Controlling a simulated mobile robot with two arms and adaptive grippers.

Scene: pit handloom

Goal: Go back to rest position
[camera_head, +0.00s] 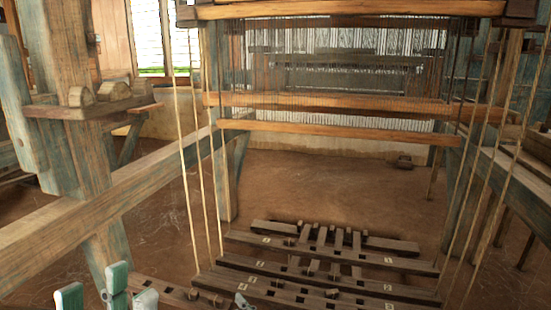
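My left gripper (110,293) shows at the bottom left corner. Its pale green and white finger ends stand apart with a gap between them, and nothing shows held between them. The rest of that gripper and its arm are cut off by the lower edge. It appears in front of the left end of the wooden treadle frame (330,265); I cannot tell whether they touch.
A long wooden beam (105,208) runs along the left beside a thick post (75,110) with a small shelf (92,105). Ropes (187,180) hang at both sides. Another beam (520,185) stands at the right. The brown floor (320,190) behind the treadles is mostly clear.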

